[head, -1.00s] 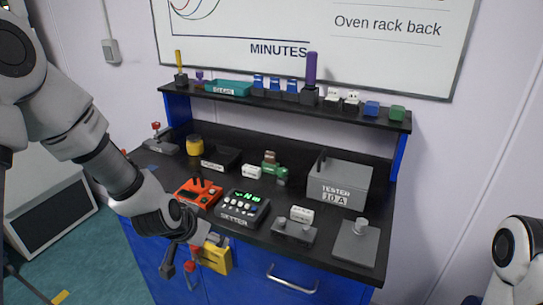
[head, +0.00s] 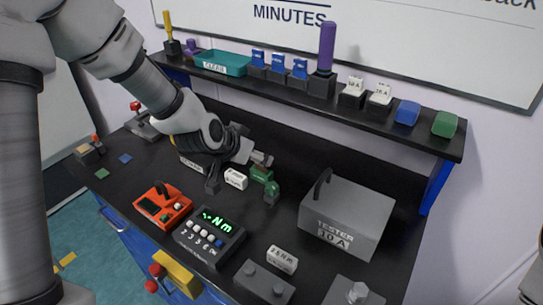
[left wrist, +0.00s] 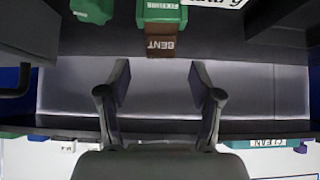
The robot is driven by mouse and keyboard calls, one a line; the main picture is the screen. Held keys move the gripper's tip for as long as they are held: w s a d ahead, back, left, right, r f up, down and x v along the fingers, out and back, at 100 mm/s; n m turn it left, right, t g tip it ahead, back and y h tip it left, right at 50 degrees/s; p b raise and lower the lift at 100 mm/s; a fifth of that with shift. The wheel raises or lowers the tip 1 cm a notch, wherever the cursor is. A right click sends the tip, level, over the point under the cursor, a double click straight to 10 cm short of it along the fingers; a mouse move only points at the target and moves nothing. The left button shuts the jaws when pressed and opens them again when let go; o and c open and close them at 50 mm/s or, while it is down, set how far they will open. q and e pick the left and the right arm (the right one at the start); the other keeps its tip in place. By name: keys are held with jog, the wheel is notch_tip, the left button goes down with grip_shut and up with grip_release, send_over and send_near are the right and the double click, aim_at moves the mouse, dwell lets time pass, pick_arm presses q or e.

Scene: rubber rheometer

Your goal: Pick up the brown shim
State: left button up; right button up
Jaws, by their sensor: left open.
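The brown shim (left wrist: 162,42), a block marked "BENT", shows in the left wrist view at the end of a green fixture (left wrist: 162,12). In the head view the green fixture (head: 264,177) stands mid-bench, and I cannot make out the shim beside my gripper there. My left gripper (head: 238,168) is low over the bench, just left of the fixture. In the left wrist view my left gripper (left wrist: 160,82) is open and empty, its fingers on either side of the shim's line, with the shim beyond the tips. My right gripper is out of view.
A white labelled block (head: 235,179) lies close below my left gripper. The grey tester box (head: 347,220) stands to the right. An orange device (head: 163,206) and a black meter (head: 209,237) are in front. A raised shelf (head: 300,95) with several items runs behind.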

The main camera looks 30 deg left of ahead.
aim_at(261, 168)
pick_arm(q)
jog(key=shift+s+f+p, duration=0.1)
jog(key=shift+f+p, duration=0.25)
jog(key=shift+f, duration=0.05)
jog(key=shift+p+x, duration=0.3)
jog(key=shift+x, duration=0.45)
jog(key=x, duration=0.3)
jog(key=shift+w, duration=0.35)
jog(key=shift+s, duration=0.15)
jog(key=shift+s+r, duration=0.2)
jog(key=shift+s, duration=0.05)
jog(key=c, duration=0.5)
jog(key=shift+s+r, duration=0.1)
jog(key=shift+s, duration=0.05)
jog(key=c, duration=0.7)
grip_shut()
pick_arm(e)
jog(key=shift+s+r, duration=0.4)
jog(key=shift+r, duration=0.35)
